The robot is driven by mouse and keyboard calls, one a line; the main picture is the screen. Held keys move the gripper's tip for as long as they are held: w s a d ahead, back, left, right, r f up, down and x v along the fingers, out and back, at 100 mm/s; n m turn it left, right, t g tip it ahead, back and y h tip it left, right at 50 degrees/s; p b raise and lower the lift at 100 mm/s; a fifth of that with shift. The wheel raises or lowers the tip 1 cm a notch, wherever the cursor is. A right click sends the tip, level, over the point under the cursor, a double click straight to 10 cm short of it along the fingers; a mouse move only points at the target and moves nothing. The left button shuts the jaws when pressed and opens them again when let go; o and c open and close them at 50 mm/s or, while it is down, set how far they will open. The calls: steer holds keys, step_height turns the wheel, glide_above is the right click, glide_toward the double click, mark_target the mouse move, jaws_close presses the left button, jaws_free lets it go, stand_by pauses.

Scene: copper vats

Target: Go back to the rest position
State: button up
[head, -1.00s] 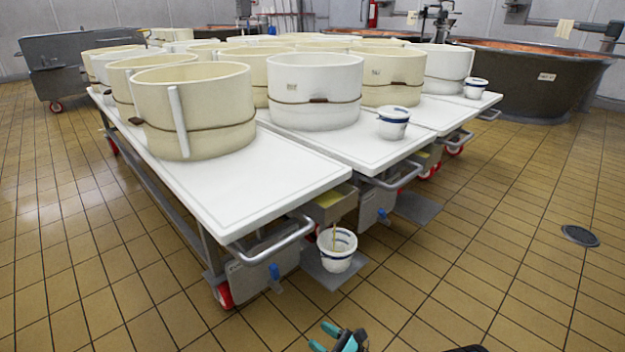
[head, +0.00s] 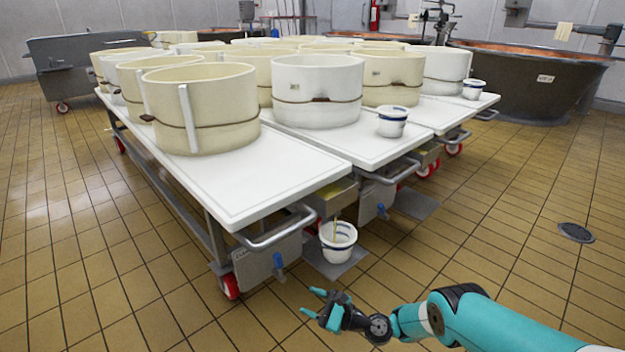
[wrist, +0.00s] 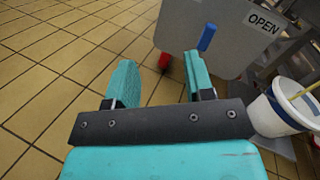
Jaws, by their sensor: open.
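My gripper (head: 312,302) is open and empty at the lower middle of the head view, with my teal arm reaching in from the lower right. It is in front of the nearest table's end, above the tiled floor. In the wrist view my gripper (wrist: 158,82) shows two teal fingers spread apart with nothing between them. Beyond the fingers is a grey panel (wrist: 225,50) with a blue handle and an "OPEN" label. A white bucket (wrist: 275,112) is to the right of the fingers; in the head view the bucket (head: 338,243) stands below the table corner.
White wheeled tables (head: 290,170) carry several cream and white round moulds (head: 318,92). Metal handles (head: 275,234) stick out from the table ends. Large copper-lined vats (head: 535,80) stand at the back right. The tiled floor (head: 480,220) on the right is clear, with a round drain (head: 576,232).

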steer(key=w+a+r+n+g+h, duration=0.15)
steer(key=r+n, duration=0.25)
steer(key=r, duration=0.4)
steer(key=w+r+n+g+h, duration=0.1)
steer(key=r+n+g, duration=0.1)
steer(key=r+n, duration=0.5)
steer(key=w+a+r+n+g+h, duration=0.1)
steer(key=r+n+g, duration=0.1)
steer(key=r, duration=0.8)
steer(key=s+d+r+n+g+h, duration=0.1)
steer(key=s+d+r+n+h, duration=0.25)
steer(key=s+r, duration=0.5)
steer(key=s+d+r+n+g+h, duration=0.1)
steer(key=s+d+r+n+h, duration=0.1)
steer(key=s+d+r+n, duration=0.5)
steer(key=s+d+r+n+h, duration=0.15)
steer(key=s+d, duration=0.25)
steer(key=s, duration=0.6)
steer(key=s+d+h, duration=0.2)
steer(key=s+d, duration=0.1)
steer(key=s, duration=0.7)
step_height(320, 180, up, 31)
steer(key=p, duration=3)
steer(key=shift+w+p, duration=0.25)
steer(key=shift+p, duration=0.05)
steer(key=shift+f+g, duration=0.1)
steer(key=shift+g, duration=0.15)
